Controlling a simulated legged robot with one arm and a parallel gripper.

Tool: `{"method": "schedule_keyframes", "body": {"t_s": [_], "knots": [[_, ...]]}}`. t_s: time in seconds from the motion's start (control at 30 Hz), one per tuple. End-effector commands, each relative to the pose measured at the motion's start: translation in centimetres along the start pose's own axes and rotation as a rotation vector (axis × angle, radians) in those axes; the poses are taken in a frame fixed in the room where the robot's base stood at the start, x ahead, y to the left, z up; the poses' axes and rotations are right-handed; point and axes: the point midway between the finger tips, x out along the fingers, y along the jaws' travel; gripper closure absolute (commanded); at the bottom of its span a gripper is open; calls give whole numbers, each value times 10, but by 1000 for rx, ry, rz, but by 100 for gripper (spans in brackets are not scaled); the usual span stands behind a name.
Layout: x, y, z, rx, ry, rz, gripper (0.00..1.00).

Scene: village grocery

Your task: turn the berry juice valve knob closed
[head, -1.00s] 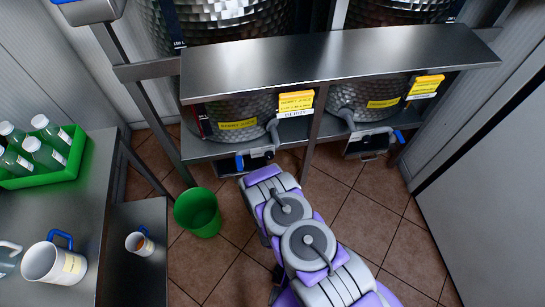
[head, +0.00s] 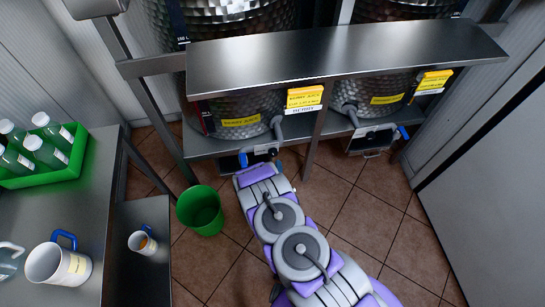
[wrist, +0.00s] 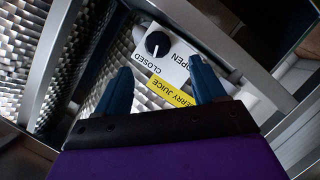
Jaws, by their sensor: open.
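The black valve knob (wrist: 158,44) sits on a white plate (wrist: 180,70) marked CLOSED and OPEN, with a yellow berry juice label (wrist: 170,92) below, in the wrist view. A white mark on the knob points down the picture toward the lettering; I cannot tell its exact setting. My gripper (wrist: 162,78) is open and empty, its two blue fingers below the knob in the picture, apart from it. In the head view my arm reaches the valve under the left tank (head: 240,105), and its end largely hides that valve.
A second tank with its own valve (head: 372,138) stands at right. A steel shelf (head: 340,55) crosses above both valves. A green bucket (head: 200,211) stands on the tiles left of my arm. A steel table (head: 50,200) with a green crate (head: 50,172) and mugs is at left.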

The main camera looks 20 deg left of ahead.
Motion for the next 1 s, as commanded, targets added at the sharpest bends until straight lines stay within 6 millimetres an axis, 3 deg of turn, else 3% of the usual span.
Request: {"method": "schedule_keyframes", "body": {"t_s": [0.3,0.5,1.0], "knots": [[56,2,1,4,5,5,30],[78,0,0,2,5,3,30],[88,1,0,2,1,0,31]]}}
